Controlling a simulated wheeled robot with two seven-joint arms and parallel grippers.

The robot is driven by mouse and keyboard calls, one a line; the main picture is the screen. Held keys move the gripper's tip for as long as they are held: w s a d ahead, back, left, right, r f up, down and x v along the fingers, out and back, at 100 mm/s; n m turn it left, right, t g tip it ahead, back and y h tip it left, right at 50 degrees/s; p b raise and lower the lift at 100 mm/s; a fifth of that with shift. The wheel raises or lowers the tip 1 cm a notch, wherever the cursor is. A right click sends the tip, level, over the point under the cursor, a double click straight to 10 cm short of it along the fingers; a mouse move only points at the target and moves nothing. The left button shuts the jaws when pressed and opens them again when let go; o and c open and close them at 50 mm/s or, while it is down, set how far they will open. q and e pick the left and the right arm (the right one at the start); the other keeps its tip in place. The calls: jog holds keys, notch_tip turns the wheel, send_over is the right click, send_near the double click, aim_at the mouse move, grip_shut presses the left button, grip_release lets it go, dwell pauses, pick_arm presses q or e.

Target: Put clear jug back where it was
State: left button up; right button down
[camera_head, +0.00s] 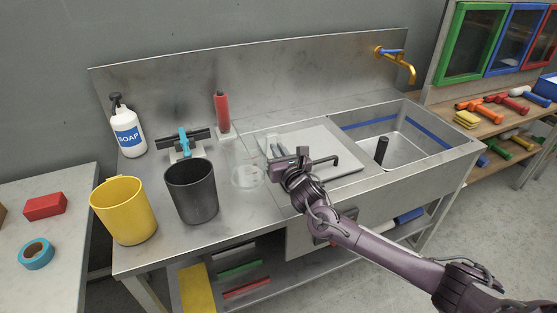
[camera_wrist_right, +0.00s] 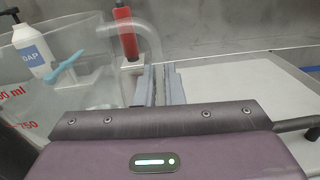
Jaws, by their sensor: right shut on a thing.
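The clear jug (camera_head: 248,177) is see-through and faint in the head view, over the steel counter (camera_head: 230,222) just left of the white board. In the wrist view the jug (camera_wrist_right: 75,98) fills the left side, with red volume marks on its wall and a clear handle (camera_wrist_right: 131,28) on its right. My right gripper (camera_head: 276,148) is at the handle side of the jug. Its grey fingers (camera_wrist_right: 160,85) are shut on the handle. I cannot tell whether the jug's base touches the counter. My left gripper is out of view.
A black bucket (camera_head: 192,192) and a yellow bucket (camera_head: 124,210) stand left of the jug. Behind are a soap bottle (camera_head: 126,130), a blue-handled tool (camera_head: 184,142) and a red upright tool (camera_head: 222,112). The sink (camera_head: 400,150) lies to the right.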

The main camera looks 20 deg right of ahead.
jog(key=shift+f, duration=1.8)
jog(key=c, duration=1.5)
grip_release()
jog(key=shift+f, duration=0.15)
jog(key=shift+c, duration=0.2)
jog(key=shift+s, duration=0.1)
jog(key=s, duration=1)
jog(key=shift+s+b, duration=0.3)
jog(key=shift+b, duration=0.05)
jog(key=shift+s, duration=0.65)
